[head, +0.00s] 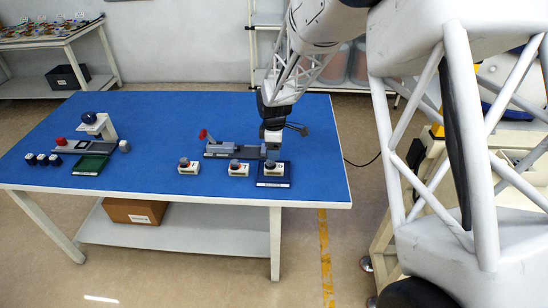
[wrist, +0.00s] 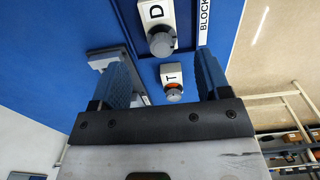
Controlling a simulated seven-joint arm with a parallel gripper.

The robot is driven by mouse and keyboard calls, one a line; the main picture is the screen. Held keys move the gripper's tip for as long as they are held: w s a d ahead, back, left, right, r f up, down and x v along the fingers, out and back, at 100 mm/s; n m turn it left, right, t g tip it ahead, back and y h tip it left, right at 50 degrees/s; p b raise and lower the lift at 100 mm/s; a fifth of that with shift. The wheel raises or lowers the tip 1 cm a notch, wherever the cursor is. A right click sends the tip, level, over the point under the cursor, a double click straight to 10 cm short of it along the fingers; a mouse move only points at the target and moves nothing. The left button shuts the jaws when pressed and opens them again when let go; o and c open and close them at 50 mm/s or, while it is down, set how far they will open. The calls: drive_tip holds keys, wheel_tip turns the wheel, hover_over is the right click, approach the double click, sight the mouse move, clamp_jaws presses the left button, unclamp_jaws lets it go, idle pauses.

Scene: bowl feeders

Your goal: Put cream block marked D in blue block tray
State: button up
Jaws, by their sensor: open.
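The cream block marked D (wrist: 155,12) has a grey round knob on top. In the head view a cream block (head: 273,174), which appears to be this one, sits inside the dark blue tray (head: 287,182) at the table's right. The tray's label, partly reading BLOCK, shows at the right of the wrist view (wrist: 205,20). My gripper (head: 272,146) is above the tray and its block, apart from them. Its two blue fingers are spread with nothing between them in the wrist view (wrist: 165,75).
A cream block marked T (wrist: 170,72) stands beside the tray; another cream block (head: 188,168) is further left. A grey fixture (head: 232,151) with a red part lies behind them. A green tray (head: 90,163) and several dark pieces (head: 43,159) are far left.

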drive_tip(key=shift+r, duration=1.9)
drive_tip(key=s+d+r+m+t, duration=0.1)
drive_tip(key=s+d+r+m, duration=0.8)
drive_tip(key=s+d+r, duration=0.65)
drive_tip(key=s+d+r+m, duration=0.2)
drive_tip(key=s+d+m, duration=0.1)
drive_tip(key=s, duration=1)
drive_tip(key=s+d+r+m+t, duration=0.1)
drive_tip(key=s+d+m, duration=0.3)
drive_tip(key=s, duration=0.8)
drive_tip(key=shift+s+r+m+t, duration=0.3)
drive_tip(key=shift+s+r+m, duration=0.15)
drive_tip(key=shift+m, duration=0.65)
